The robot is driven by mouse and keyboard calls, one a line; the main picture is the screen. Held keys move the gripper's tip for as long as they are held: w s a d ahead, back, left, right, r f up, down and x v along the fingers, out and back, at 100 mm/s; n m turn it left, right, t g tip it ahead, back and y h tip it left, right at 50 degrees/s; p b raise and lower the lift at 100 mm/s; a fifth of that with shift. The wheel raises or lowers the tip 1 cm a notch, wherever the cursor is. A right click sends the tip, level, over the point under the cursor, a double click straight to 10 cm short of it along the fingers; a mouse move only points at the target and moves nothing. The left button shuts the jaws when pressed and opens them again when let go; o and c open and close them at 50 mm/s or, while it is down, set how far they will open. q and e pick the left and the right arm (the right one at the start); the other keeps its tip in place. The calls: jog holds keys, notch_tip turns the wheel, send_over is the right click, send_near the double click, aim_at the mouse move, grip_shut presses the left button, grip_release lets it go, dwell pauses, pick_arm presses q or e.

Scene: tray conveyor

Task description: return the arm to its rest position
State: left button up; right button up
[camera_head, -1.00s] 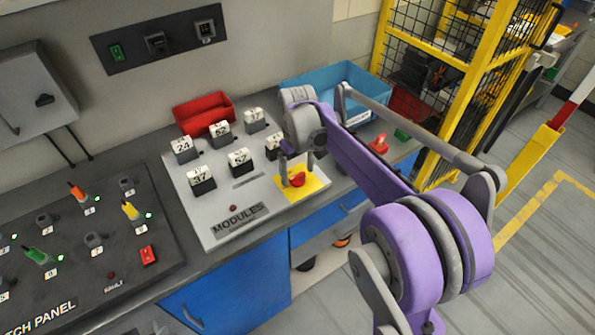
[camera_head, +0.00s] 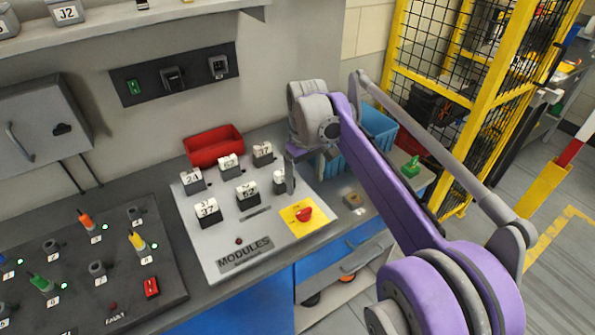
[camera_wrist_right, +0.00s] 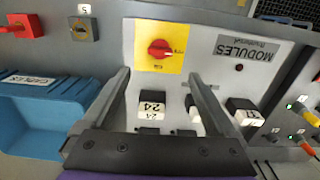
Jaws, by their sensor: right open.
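My right gripper (camera_head: 291,170) hangs over the back right part of the light grey modules panel (camera_head: 222,257). In the right wrist view its two fingers (camera_wrist_right: 158,76) are spread apart, with nothing held between them. The red rotary knob (camera_head: 304,214) on its yellow plate (camera_head: 291,208) is in front of the gripper and clear of it. The knob also shows beyond the fingertips in the wrist view (camera_wrist_right: 160,49). My purple right arm crosses the right side of the head view and hides part of the blue bin. My left gripper is not in view.
Several numbered module blocks (camera_head: 208,213) stand on the panel. A red bin (camera_head: 213,146) is behind it and a blue bin (camera_head: 380,132) is at its right. A dark patch panel (camera_head: 70,270) lies at the left. A yellow safety cage (camera_head: 487,105) stands at the back right.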

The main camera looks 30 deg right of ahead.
jog(key=s+a+f+t, duration=0.1)
jog(key=s+a+f, duration=0.2)
jog(key=s, duration=0.4)
jog(key=s+a+f+t, duration=0.2)
jog(key=s+a+f, duration=0.2)
jog(key=s, duration=0.3)
jog(key=s+a+f+m+t, duration=0.1)
jog(key=s+a+f+t, duration=0.1)
jog(key=s+f, duration=0.4)
jog(key=shift+s+a, duration=0.6)
jog(key=shift+a, duration=0.05)
